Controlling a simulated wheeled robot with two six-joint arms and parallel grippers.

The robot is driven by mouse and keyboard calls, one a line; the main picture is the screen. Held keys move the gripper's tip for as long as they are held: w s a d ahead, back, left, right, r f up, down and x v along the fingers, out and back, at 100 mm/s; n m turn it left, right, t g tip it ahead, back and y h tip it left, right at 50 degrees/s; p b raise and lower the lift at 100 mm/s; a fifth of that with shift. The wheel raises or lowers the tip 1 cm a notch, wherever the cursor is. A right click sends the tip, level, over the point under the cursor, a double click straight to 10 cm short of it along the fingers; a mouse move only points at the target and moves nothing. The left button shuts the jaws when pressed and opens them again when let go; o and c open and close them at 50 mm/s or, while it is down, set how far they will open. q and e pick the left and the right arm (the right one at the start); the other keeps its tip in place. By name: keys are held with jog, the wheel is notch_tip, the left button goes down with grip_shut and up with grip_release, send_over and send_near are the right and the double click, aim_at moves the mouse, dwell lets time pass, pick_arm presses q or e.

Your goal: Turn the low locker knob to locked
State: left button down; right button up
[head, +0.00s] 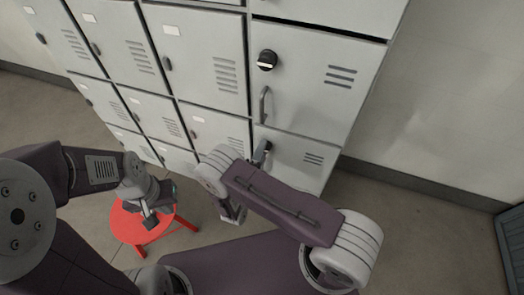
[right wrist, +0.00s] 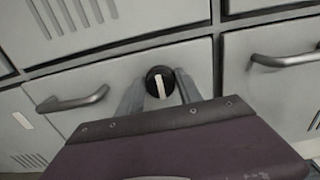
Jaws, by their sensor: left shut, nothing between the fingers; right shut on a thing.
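The low locker knob (right wrist: 160,82) is a round black dial with a white pointer bar, which stands nearly upright in the right wrist view. My right gripper (right wrist: 159,92) has a finger on each side of the knob and is shut on it. In the head view, my right gripper (head: 262,153) is at the low locker door (head: 302,163), and the knob there is mostly hidden. My left gripper (head: 150,219) is shut and empty, above the red stool.
A red stool (head: 128,228) stands on the floor at the left. The locker above has a black knob (head: 267,60) and a bar handle (head: 263,105). A bar handle (right wrist: 72,100) is left of the gripped knob. Bare floor lies right of the lockers.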

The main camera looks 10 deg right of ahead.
dwell(0.3)
jog(key=o, duration=1.3)
jog(key=shift+o, duration=0.2)
jog(key=v, duration=0.9)
